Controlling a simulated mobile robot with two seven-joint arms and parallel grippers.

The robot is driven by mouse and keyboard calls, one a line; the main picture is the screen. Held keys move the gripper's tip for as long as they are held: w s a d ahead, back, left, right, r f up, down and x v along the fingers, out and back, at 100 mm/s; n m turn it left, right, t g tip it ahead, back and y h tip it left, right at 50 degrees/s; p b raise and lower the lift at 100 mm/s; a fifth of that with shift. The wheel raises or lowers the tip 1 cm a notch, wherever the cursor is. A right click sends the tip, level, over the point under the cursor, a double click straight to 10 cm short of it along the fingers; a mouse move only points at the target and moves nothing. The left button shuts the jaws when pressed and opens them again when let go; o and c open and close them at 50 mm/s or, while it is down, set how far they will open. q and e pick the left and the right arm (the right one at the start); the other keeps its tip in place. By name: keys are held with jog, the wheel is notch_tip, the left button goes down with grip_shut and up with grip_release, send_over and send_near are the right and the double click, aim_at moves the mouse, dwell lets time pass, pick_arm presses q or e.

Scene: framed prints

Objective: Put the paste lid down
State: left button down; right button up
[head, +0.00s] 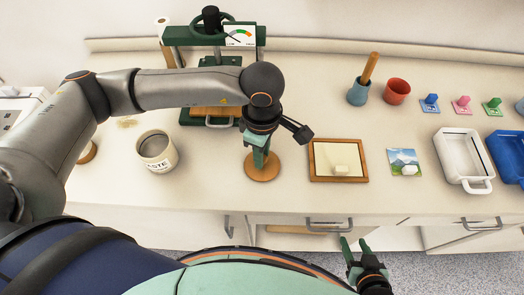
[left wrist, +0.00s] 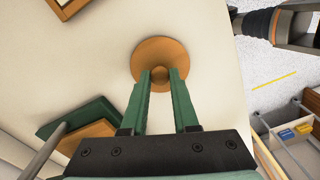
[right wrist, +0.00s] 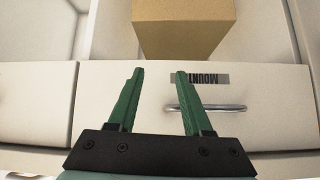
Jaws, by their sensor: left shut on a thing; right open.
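The paste lid (head: 262,171) is a round orange-brown wooden disc with a small knob. My left gripper (head: 259,160) points down and is shut on the knob. In the left wrist view the knob sits between the fingertips (left wrist: 160,74) and the disc (left wrist: 160,52) lies flat against the counter's surface; I cannot tell whether a small gap is left beneath it. The paste pot (head: 156,151), a white tub with a dark label, stands open to the left, apart from the lid. My right gripper (head: 355,246) is open and empty, in front of the counter; it also shows in the right wrist view (right wrist: 160,74).
A green press (head: 215,40) stands behind the lid. A wooden frame (head: 338,176), a small landscape print (head: 404,160) and a white tray (head: 457,158) lie to the right. A drawer labelled MOUNT (right wrist: 270,105) faces my right gripper. The counter (head: 215,180) between pot and lid is clear.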

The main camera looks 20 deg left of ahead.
pick_arm(q)
jog(key=shift+f, duration=0.1)
jog(key=shift+f, duration=0.15)
jog(key=c, duration=0.7)
grip_release()
jog(key=shift+r, duration=0.25)
notch_tip(320, 180, up, 12)
jog(key=shift+s+f, duration=0.1)
